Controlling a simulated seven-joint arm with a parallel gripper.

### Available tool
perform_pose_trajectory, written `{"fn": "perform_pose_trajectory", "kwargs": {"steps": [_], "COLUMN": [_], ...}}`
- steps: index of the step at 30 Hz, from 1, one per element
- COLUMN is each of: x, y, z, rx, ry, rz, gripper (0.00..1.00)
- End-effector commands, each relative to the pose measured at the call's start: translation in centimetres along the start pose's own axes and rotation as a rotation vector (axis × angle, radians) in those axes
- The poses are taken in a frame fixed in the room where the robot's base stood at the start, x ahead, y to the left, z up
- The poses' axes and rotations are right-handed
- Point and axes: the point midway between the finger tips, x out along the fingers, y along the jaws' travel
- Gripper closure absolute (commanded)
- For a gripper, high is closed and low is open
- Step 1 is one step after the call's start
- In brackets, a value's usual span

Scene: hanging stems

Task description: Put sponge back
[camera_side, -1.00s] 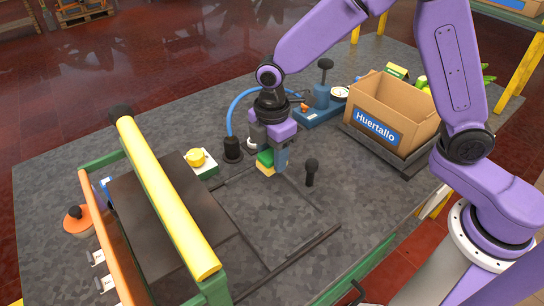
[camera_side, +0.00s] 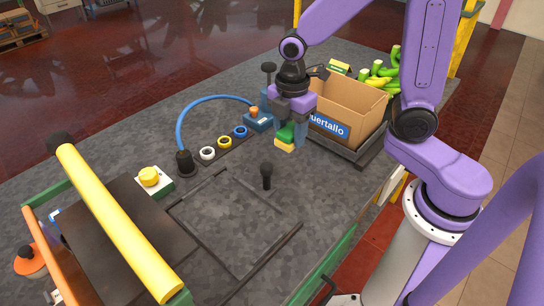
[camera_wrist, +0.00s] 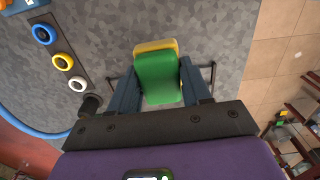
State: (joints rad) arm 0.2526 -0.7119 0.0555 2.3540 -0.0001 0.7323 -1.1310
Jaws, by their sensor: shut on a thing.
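The sponge (camera_side: 285,139) is a small block, green on top with a yellow layer. My gripper (camera_side: 290,134) is shut on it and holds it in front of the cardboard box's left side in the side view. Whether the sponge touches the table is hard to tell there. In the wrist view the sponge (camera_wrist: 158,72) sits between the two blue fingers of my gripper (camera_wrist: 160,88), over grey table surface. The finger contact faces are partly hidden by the sponge.
A cardboard box (camera_side: 358,97) stands on a dark tray (camera_side: 361,157) close to the right. A black knobbed post (camera_side: 266,173) stands in front. White, yellow and blue rings (camera_side: 224,142) lie left. A dark frame (camera_side: 225,248) lies on the table; its inside is clear.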

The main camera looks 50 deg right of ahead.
Motion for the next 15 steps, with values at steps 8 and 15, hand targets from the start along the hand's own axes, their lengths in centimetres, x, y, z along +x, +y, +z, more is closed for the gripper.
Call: {"fn": "perform_pose_trajectory", "kwargs": {"steps": [8, 15], "x": [-0.2, 0.3], "y": [-4.1, -4.0], "z": [4.8, 5.6], "rx": [0.018, 0.021], "ry": [0.001, -0.001], "rz": [0.002, -0.003], "gripper": [0.81, 0.81]}}
